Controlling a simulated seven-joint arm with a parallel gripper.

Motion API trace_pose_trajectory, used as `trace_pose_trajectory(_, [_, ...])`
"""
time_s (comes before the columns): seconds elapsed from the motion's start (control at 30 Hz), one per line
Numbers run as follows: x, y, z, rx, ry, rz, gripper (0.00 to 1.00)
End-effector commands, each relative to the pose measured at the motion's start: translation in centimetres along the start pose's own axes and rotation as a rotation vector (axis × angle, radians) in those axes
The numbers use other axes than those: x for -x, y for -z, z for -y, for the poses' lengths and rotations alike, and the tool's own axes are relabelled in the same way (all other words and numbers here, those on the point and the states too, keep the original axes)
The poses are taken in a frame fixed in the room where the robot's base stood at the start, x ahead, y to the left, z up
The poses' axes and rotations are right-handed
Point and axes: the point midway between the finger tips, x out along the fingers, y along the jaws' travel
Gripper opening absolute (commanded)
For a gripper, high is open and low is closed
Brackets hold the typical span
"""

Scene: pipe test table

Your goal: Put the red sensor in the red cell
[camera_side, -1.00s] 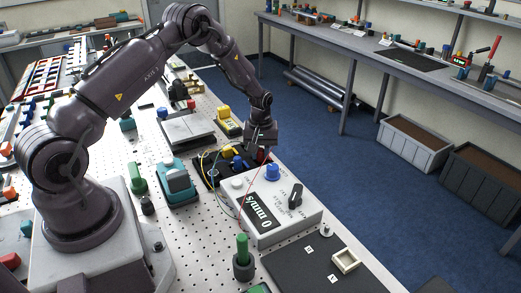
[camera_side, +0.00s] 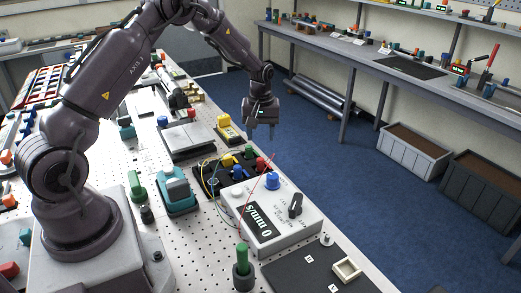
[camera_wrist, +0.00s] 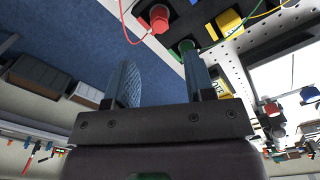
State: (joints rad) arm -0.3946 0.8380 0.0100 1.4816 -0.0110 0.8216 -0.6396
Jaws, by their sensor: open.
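The red sensor (camera_side: 262,163) stands at the right end of the black tray (camera_side: 213,185), behind the white box. Its red wire runs toward the front. The red sensor also shows at the top of the wrist view (camera_wrist: 158,17), seated in or on a black part; I cannot make out the cell's own marking. My gripper (camera_side: 260,138) is above the red sensor, apart from it, fingers pointing down. In the wrist view my gripper (camera_wrist: 158,62) is open, with nothing between its fingers.
Blue, yellow and green sensors stand in the same tray, with loose wires beside them. The white box (camera_side: 300,222) with a blue button and black knob stands in front. A green-handled post (camera_side: 242,262) and a dark mat (camera_side: 290,270) lie nearer. Open floor is at right.

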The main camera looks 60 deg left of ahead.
Motion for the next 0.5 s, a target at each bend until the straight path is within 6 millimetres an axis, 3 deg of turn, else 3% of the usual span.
trace_pose_trajectory(0.1, [2.1, 0.0, 0.0, 0.000, -0.001, -0.002, 0.49])
trace_pose_trajectory(0.37, [5.1, -0.7, -0.2, -0.028, -0.009, -0.011, 0.49])
trace_pose_trajectory(0.5, [9.9, -3.4, -0.6, -0.135, -0.044, -0.055, 0.49])
